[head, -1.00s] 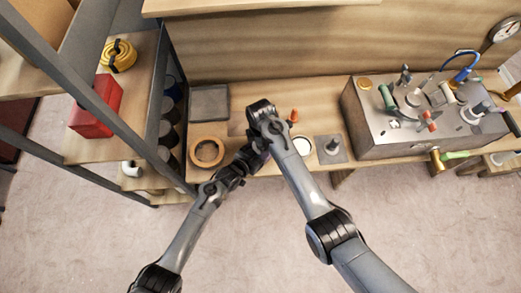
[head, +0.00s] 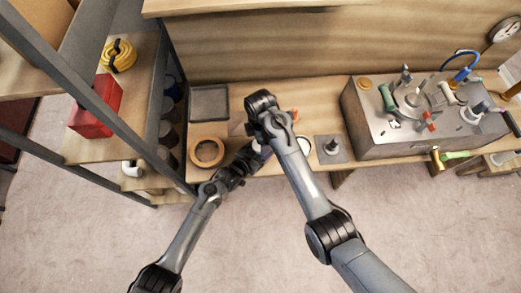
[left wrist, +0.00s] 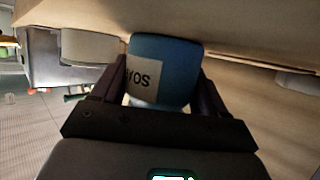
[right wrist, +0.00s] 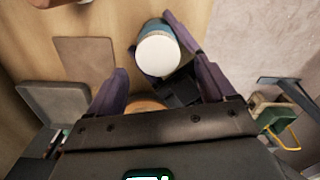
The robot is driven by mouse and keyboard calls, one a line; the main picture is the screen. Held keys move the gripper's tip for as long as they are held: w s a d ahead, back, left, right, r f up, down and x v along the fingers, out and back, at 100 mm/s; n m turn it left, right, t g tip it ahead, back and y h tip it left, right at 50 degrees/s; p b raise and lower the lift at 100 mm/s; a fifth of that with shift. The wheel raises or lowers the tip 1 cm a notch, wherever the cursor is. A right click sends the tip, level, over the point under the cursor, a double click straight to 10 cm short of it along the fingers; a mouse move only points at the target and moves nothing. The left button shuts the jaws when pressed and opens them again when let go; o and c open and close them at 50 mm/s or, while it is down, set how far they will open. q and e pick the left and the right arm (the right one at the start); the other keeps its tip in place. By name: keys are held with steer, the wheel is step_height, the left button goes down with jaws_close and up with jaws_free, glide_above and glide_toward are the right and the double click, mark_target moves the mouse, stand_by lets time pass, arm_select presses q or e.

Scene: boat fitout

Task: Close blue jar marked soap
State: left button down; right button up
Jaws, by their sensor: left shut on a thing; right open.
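The blue jar (left wrist: 165,70) is upright in the left wrist view, with a white label partly showing letters that look like "SO". My left gripper (left wrist: 160,78) is shut on its sides. In the right wrist view the jar (right wrist: 147,70) has a white round top (right wrist: 158,54) that looks like a lid; I cannot tell if it is seated. My right gripper (right wrist: 160,80) is open, its fingers apart near the jar's top. In the head view the jar is mostly hidden by my arms, with a white patch (head: 262,148) showing beside my left gripper.
A white disc-topped thing (head: 303,145) and a grey pad with a dark knob (head: 333,147) stand to the right on the bench. A wooden ring (head: 193,151) and grey tray (head: 209,118) lie to the left. A grey block with fittings (head: 375,145) occupies the right.

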mark_target(260, 156)
steer(key=shift+s+n, duration=0.35)
steer(key=shift+n, duration=0.55)
steer(key=shift+s+r+n, duration=0.1)
steer(key=shift+r+n, duration=0.05)
steer(key=shift+n, duration=0.45)
steer(key=shift+d+r+n, duration=0.1)
steer(key=shift+r+n, duration=0.35)
steer(key=shift+n, duration=0.55)
steer(key=shift+w+r+n, duration=0.2)
steer(key=shift+r+n, duration=0.4)
steer(key=shift+r, duration=0.05)
steer(key=shift+w+r, duration=0.35)
steer(key=shift+r, duration=0.15)
steer(key=shift+f, duration=0.15)
steer(key=shift+f, duration=3.85)
